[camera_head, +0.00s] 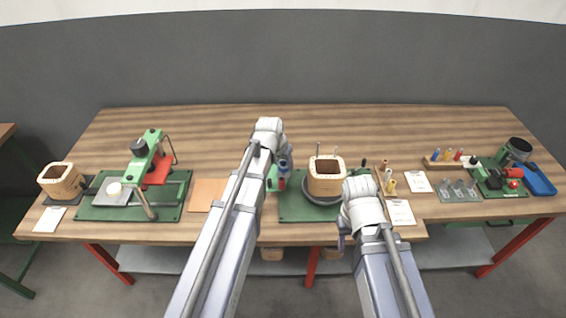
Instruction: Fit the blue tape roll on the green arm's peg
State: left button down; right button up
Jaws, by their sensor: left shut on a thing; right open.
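My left gripper (287,158) is above the left edge of the middle green board. It is shut on a small blue thing (283,166), which looks like the blue tape roll. Directly below it is a green upright part (272,180), likely the green arm, with a red piece (282,185) beside it. The peg cannot be made out, and I cannot tell whether the roll touches it. My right gripper (343,238) is open and empty at the front right of the green board, partly hidden by its own wrist.
A wooden coil former (326,184) stands on the middle green board (292,210), between my arms. A tan sheet (207,194) lies left. A green press (145,165) and another former (62,181) stand further left. Colored spools, a blue tray (538,181) and tools fill the right. The table's back is clear.

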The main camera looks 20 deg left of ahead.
pick_arm(q)
jog(key=shift+f+b, duration=0.3)
jog(key=shift+f, duration=0.15)
jog(key=shift+f+b, duration=0.3)
jog(key=shift+f+b, duration=0.25)
jog(key=shift+b, duration=0.05)
grip_release()
dwell(0.7)
jog(key=shift+r, duration=0.15)
notch_tip(320, 180, up, 5)
jog(key=p, duration=0.5)
